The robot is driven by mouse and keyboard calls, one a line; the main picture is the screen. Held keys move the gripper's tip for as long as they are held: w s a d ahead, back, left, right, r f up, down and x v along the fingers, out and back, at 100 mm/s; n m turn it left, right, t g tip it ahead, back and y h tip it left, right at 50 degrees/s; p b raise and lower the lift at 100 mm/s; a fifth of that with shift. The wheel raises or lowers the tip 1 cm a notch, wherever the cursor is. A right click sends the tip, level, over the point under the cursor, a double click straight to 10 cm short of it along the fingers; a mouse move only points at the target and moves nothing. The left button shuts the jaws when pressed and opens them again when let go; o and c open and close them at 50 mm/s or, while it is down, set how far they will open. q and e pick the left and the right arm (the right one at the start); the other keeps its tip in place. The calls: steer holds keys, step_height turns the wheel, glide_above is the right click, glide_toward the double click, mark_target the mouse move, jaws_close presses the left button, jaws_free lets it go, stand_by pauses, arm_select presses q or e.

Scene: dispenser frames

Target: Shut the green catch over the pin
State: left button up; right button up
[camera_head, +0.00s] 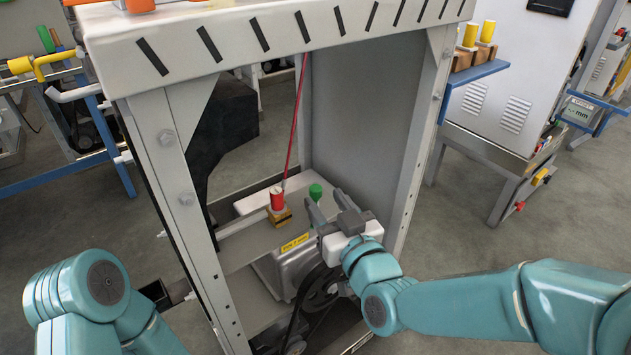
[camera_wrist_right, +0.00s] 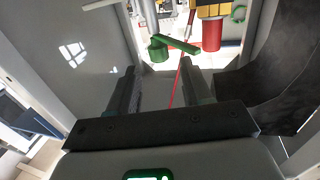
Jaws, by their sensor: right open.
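The green catch (camera_head: 316,191) stands on the shelf inside the grey frame. In the right wrist view the catch (camera_wrist_right: 180,44) is a flat green bar beside a round green post, its free end pointing toward a red cylinder (camera_wrist_right: 211,33). I cannot make out the pin for certain. My right gripper (camera_head: 326,202) is open and empty, with the catch just beyond its fingertips (camera_wrist_right: 159,67), apart from it. My left arm shows at lower left, but its gripper is out of view.
The grey frame's posts (camera_head: 419,150) and striped top beam (camera_head: 270,32) border the opening around my right gripper. A thin red cord (camera_head: 297,110) hangs down to the shelf. A black pulley (camera_head: 318,290) lies below. A yellow label (camera_head: 295,243) marks the shelf edge.

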mark_target(318, 192)
steer(key=x, duration=0.5)
steer(key=shift+w+a, duration=0.1)
steer(key=shift+w, duration=0.1)
jaws_close()
